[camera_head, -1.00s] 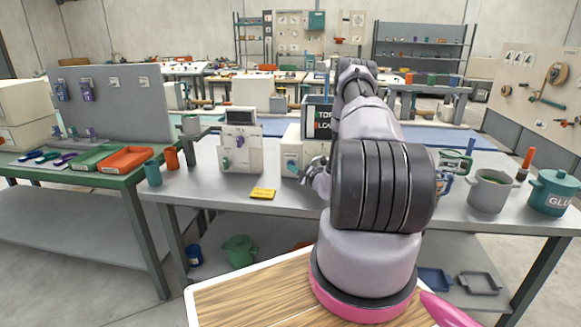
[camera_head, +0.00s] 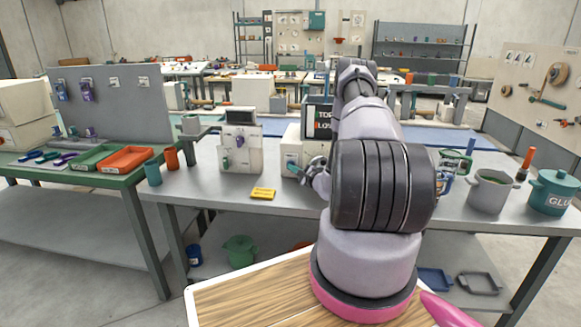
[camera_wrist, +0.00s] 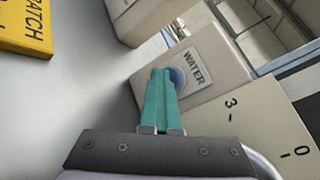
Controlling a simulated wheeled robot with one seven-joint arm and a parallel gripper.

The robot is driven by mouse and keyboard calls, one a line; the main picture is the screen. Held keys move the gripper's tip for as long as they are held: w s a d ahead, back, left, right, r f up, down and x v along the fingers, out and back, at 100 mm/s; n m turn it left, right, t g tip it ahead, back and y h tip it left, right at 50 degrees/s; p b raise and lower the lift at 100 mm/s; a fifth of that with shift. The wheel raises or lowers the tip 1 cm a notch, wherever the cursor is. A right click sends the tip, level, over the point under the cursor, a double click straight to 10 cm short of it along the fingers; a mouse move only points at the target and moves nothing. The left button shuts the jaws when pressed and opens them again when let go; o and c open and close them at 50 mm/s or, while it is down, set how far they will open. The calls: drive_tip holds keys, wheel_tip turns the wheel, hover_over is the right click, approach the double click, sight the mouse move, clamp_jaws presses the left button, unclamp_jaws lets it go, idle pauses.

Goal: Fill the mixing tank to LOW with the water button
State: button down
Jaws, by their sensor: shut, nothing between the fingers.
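The water button (camera_wrist: 179,76) is a round bluish button on a cream box, beside a grey WATER label (camera_wrist: 194,68) in the wrist view. My gripper (camera_wrist: 162,73) has its teal fingers shut together, with the tips in front of the button and overlapping its left part. I cannot tell whether they touch it. In the head view my gripper (camera_head: 300,170) is at the front of the cream box (camera_head: 291,150), partly hidden by my arm. No water level can be made out.
A yellow block (camera_head: 263,194) lies on the grey table left of my gripper; its lettering ends in ATCH in the wrist view (camera_wrist: 28,28). A cream machine (camera_head: 240,150) stands further left. A grey pot (camera_head: 489,192) and teal GLUE pot (camera_head: 553,190) stand right.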

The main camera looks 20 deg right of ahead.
drive_tip(key=shift+s+a, duration=0.1)
idle(0.8)
drive_tip(key=shift+s+a, duration=0.35)
drive_tip(key=shift+s, duration=0.25)
drive_tip(key=shift+s+a, duration=0.75)
drive_tip(key=shift+s, duration=0.3)
drive_tip(key=shift+s+a, duration=0.7)
drive_tip(key=shift+s, duration=0.3)
idle(1.0)
drive_tip(key=s+a, duration=0.2)
drive_tip(key=shift+s, duration=0.6)
drive_tip(key=shift+w, duration=0.1)
